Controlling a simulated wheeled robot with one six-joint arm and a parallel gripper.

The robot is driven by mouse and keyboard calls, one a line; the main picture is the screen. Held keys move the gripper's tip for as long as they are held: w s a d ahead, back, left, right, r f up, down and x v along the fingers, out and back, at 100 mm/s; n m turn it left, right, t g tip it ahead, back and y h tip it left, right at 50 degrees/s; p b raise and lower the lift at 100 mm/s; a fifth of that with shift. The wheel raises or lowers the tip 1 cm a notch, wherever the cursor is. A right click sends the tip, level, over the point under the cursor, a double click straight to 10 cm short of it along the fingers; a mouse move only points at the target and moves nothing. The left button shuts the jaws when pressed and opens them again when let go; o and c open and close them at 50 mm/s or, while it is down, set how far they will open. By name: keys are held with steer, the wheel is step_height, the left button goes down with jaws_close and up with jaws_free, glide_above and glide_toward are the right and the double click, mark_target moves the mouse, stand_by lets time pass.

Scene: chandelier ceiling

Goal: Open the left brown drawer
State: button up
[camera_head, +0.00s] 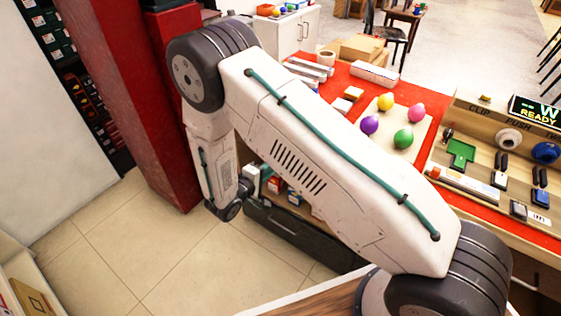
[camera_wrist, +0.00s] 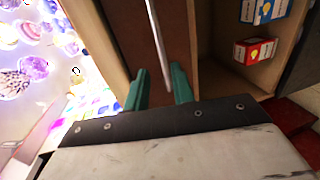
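A brown panel (camera_wrist: 115,35), which looks like the brown drawer front, fills the upper middle of the wrist view. A thin, pale metal bar handle (camera_wrist: 156,32) runs along it. My gripper (camera_wrist: 160,88) has two teal fingers spread apart, one on each side of the handle's lower end. The fingers look open, with gaps between them and the bar; whether either touches it I cannot tell. In the head view my arm hides the brown drawer front, and only a bit of teal at my gripper (camera_head: 265,171) shows beside the counter.
An open wooden shelf with small red-white boxes (camera_wrist: 254,51) and blue-white boxes (camera_wrist: 263,10) adjoins the panel. A dark grey front (camera_head: 300,234) lies below the red-topped counter (camera_head: 345,77). A red pillar (camera_head: 150,100) stands left. Tiled floor (camera_head: 120,255) is clear.

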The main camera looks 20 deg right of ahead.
steer(key=x, duration=0.7)
steer(key=shift+w+d+f, duration=0.25)
steer(key=shift+d, duration=0.05)
jaws_close()
